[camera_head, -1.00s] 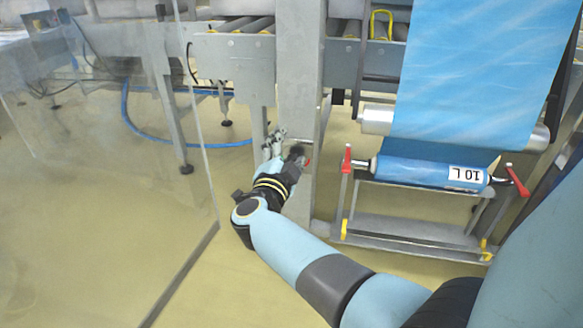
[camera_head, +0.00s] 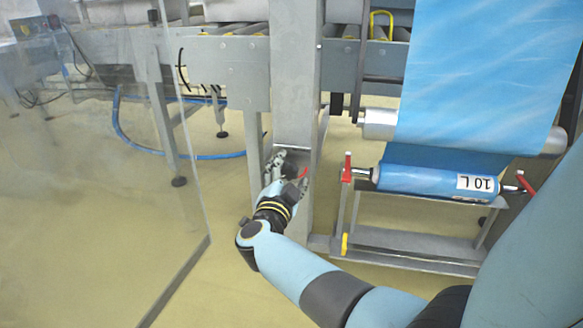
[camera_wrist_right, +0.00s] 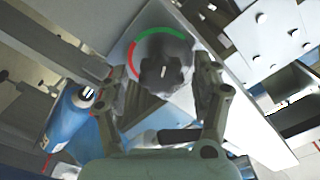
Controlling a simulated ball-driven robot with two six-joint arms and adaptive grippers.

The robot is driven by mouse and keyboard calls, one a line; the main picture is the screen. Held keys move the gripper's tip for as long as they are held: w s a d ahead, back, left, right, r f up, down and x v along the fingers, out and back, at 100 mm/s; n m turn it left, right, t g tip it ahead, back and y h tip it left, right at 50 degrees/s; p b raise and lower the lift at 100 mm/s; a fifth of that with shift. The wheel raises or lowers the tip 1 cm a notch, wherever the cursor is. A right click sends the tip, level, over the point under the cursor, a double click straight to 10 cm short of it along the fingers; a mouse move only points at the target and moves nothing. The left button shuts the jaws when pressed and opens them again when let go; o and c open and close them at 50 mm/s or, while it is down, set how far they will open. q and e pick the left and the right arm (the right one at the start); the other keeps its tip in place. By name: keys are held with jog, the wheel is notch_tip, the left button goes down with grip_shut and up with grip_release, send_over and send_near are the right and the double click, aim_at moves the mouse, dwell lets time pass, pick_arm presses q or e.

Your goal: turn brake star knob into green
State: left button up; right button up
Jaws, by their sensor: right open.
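The brake star knob (camera_wrist_right: 165,70) is dark grey with a small white mark. It sits on a scale with a red arc (camera_wrist_right: 128,58) on the left and a green arc (camera_wrist_right: 155,32) across the top in the right wrist view. I cannot tell which colour the mark points at. My right gripper (camera_wrist_right: 162,88) is open, with one finger on each side of the knob; I cannot tell whether they touch it. In the head view my right gripper (camera_head: 287,168) is at the grey post (camera_head: 296,80), largely covering the knob, with some red showing. My left gripper is not in view.
A blue film sheet (camera_head: 475,70) and a blue roll (camera_head: 425,180) on a stand with red handles (camera_head: 347,167) are right of the post. A clear panel (camera_head: 100,190) is on the left. A blue hose (camera_head: 130,137) runs behind it.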

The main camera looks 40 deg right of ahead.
jog(key=shift+w+d+r, duration=0.1)
jog(key=shift+w+d, duration=0.15)
jog(key=shift+d, duration=0.05)
jog(key=c, duration=1.2)
